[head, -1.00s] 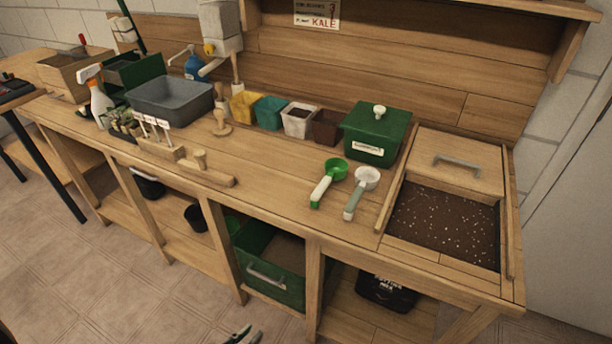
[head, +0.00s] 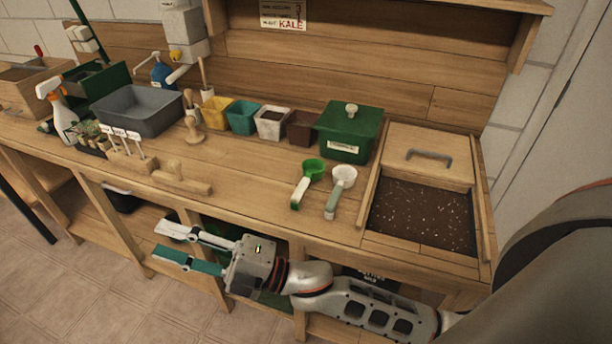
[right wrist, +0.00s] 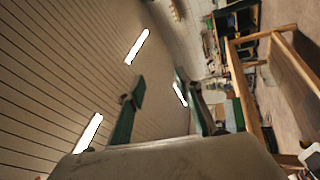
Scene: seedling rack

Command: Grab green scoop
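The green scoop (head: 312,171) lies on the bench top, its green cup toward the back and its pale handle with a green end toward the front edge. A white scoop (head: 342,179) with a grey-green handle lies just right of it. My right gripper (head: 168,245) is in front of the bench, below and left of the scoops, with its fingers apart and nothing between them. It also shows in the right wrist view (right wrist: 168,100), where no scoop is in sight. My left gripper is not in view.
A green lidded box (head: 347,137) stands behind the scoops. A soil bin (head: 428,215) lies to their right. Small pots, a grey tub (head: 140,112) and wooden tools (head: 182,179) stand to the left.

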